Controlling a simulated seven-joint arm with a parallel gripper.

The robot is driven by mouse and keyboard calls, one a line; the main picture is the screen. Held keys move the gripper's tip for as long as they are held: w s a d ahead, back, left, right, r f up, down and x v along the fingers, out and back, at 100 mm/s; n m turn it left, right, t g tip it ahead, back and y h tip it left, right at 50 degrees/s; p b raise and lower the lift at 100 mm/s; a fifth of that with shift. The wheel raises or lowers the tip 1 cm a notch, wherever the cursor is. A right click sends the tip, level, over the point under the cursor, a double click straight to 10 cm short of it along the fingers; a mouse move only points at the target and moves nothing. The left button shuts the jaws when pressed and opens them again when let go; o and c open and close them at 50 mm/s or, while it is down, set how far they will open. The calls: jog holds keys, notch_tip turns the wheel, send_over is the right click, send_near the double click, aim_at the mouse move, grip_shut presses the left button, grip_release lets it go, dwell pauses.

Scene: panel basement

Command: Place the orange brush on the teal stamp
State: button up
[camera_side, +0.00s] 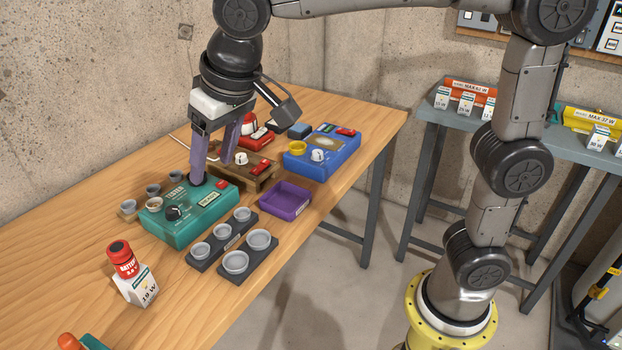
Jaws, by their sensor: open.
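My gripper (211,171) has two purple fingers spread apart with nothing seen between them. It is low over the back of a teal tester box (205,218), and its left fingertip is close to a dark round part on the box top. At the bottom left edge, a rounded orange piece (68,341) and a teal piece (92,342) show side by side, cut off by the frame. They may be the orange brush and the teal stamp, but I cannot tell. My gripper is far from them, toward the back of the table.
Dark trays with grey cups (235,261), a purple tray (284,201), a wooden stand (246,177) and a blue box (325,153) crowd around my gripper. The left front of the wooden table (60,265) is clear.

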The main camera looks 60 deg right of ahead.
jog(key=s+d+f, duration=0.1)
jog(key=s+d, duration=0.8)
jog(key=d, duration=0.2)
jog(key=s+d+f, duration=0.3)
jog(key=s, duration=0.2)
jog(key=s+d+f+t, duration=0.1)
jog(key=s+d+f, duration=0.2)
jog(key=s, duration=0.3)
jog(key=shift+s+f, duration=0.2)
jog(key=shift+f, duration=0.25)
